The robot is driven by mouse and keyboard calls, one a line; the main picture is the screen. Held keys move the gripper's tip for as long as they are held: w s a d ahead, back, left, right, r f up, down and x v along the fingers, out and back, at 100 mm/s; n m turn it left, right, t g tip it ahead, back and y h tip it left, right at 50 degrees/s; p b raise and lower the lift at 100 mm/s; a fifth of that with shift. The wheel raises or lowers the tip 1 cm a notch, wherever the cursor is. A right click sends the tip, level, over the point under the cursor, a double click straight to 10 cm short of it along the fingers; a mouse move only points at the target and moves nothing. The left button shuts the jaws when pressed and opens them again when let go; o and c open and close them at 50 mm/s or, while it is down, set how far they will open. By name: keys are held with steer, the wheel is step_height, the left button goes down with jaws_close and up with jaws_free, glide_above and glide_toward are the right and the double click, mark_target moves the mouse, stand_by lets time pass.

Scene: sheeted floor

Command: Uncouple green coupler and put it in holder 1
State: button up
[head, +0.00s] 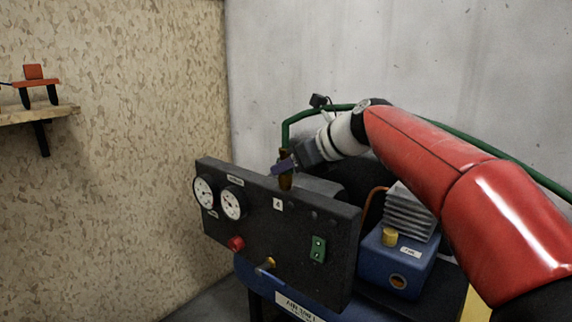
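A green hose (285,133) arches over and runs down to a brownish coupler (286,183) at the top edge of the dark panel (300,267). The coupler stands upright there, and I take it as the green coupler. My gripper (283,167) comes in from the right at the coupler's height. A purplish finger crosses in front of the coupler, with brown parts showing above and below it. Whether the fingers press on it cannot be seen. A label that looks like "4" (278,204) is on the panel below. I cannot make out holder 1.
The panel carries two gauges (232,203), a red knob (236,243), a brass valve (267,263) and a green switch (318,249). A blue compressor unit (398,262) stands at the right. A wooden shelf (40,114) with a red object (36,83) is on the left wall.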

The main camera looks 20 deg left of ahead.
mark_target(288, 141)
steer(key=c, duration=0.7)
steer(key=shift+r, duration=0.1)
steer(key=shift+c, duration=0.2)
steer(key=shift+r+p, duration=1.3)
steer(key=shift+p, duration=0.25)
jaws_close()
steer(key=shift+r, duration=0.35)
steer(key=shift+r+p, duration=0.4)
steer(key=shift+r, duration=0.35)
steer(key=shift+r, duration=0.15)
steer(key=shift+r, duration=1.9)
